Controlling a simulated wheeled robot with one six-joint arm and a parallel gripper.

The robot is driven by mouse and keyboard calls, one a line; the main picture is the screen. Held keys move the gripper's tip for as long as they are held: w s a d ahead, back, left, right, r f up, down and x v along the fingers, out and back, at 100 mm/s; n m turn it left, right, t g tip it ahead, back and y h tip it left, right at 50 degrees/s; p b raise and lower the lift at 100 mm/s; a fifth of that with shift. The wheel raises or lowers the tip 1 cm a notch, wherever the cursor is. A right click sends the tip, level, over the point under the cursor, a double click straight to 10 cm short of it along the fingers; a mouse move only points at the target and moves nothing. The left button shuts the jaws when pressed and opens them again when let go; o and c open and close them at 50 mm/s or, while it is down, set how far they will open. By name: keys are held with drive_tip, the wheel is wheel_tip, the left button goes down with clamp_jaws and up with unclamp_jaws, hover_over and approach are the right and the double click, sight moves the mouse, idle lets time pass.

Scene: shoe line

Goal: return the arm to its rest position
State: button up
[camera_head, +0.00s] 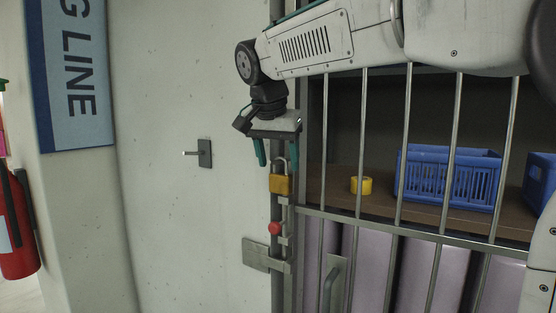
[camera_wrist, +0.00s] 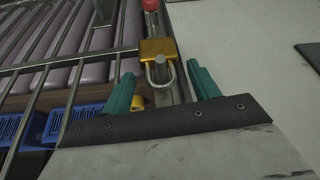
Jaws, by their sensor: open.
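My gripper (camera_head: 268,158) is at the upper middle of the head view, pointing down, with its two green fingers apart. A brass padlock (camera_head: 280,183) with a metal shackle hangs on the barred gate's edge just below and slightly right of the fingers. In the wrist view my gripper (camera_wrist: 158,88) is open and the padlock (camera_wrist: 158,50) shows between and beyond the fingertips. The shackle lies between the fingers in that view, and I see no finger touching it. My arm reaches in from the upper right, in front of the gate bars.
The barred gate (camera_head: 407,140) fronts a shelf (camera_head: 385,203) with a yellow tape roll (camera_head: 361,185) and a blue crate (camera_head: 448,175). A red knob (camera_head: 274,228) and a latch plate (camera_head: 262,254) are below the padlock. A fire extinguisher (camera_head: 14,225) stands far left.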

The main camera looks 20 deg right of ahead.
drive_tip(key=v, duration=0.7)
drive_tip(key=s+d+f+n+g+y, duration=0.2)
drive_tip(key=s+f+n, duration=0.7)
drive_tip(key=s+f, duration=1.8)
drive_tip(key=shift+s+d+f+y, duration=0.3)
drive_tip(key=shift+s+d+y, duration=0.3)
drive_tip(key=shift+d, duration=0.5)
drive_tip(key=shift+s, duration=0.1)
